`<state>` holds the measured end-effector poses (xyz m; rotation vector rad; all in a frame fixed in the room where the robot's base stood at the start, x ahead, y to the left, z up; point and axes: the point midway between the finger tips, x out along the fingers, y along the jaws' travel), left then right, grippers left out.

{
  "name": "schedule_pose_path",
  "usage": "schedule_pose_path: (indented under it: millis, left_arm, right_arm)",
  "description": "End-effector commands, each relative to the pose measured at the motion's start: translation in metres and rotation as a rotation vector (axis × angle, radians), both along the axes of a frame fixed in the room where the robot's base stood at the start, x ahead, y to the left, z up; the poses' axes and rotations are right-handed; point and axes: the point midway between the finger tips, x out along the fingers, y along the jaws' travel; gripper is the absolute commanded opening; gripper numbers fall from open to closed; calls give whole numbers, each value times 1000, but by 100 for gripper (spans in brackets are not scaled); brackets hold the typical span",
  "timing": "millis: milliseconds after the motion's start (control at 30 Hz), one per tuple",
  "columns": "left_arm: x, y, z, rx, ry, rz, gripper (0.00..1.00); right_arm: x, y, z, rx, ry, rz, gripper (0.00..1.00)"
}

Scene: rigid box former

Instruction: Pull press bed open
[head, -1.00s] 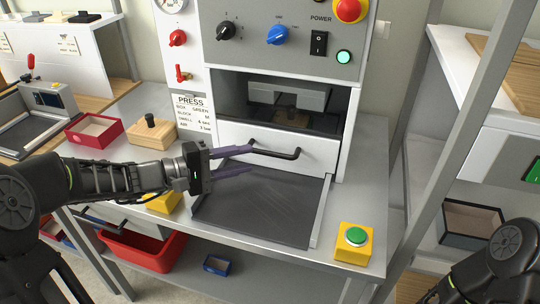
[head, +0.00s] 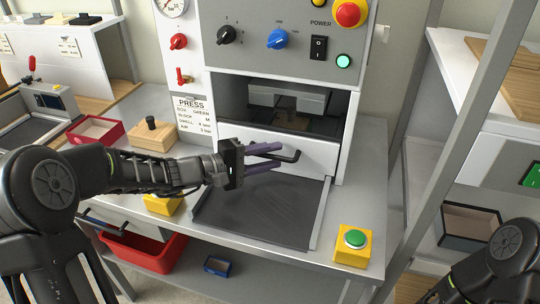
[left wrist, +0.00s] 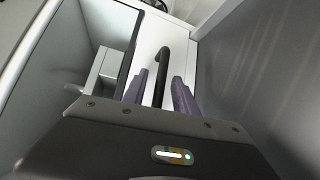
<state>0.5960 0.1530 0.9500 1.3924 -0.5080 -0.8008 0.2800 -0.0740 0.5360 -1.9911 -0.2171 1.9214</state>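The press (head: 330,75) stands at the middle back of the bench. The white front of its bed (head: 318,152) carries a black bar handle (head: 291,157). My left gripper (head: 280,157) is at the handle, its purple fingers pointing right. In the left wrist view the gripper (left wrist: 164,92) is open, with the black handle (left wrist: 160,75) running between the two fingers and a gap visible beside it. Only the edge of my right arm (head: 500,265) shows at the lower right; its gripper is out of view.
A dark flat plate (head: 265,208) lies in front of the bed. A yellow box with a green button (head: 354,243) stands at the front right. A wooden block (head: 152,136) and red tray (head: 95,131) are left. A grey rack post (head: 455,120) rises right.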

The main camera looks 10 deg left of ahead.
Motion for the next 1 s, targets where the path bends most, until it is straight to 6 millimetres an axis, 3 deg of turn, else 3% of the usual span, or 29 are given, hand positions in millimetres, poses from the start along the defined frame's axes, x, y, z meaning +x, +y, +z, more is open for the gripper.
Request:
schedule_pose_path:
  millis: [467,1000]
  left_arm:
    - [0,0,0,0,0,0,0]
    - [-1,0,0,1,1,0,0]
  right_arm:
    - [0,0,0,0,0,0,0]
    - [0,0,0,0,0,0,0]
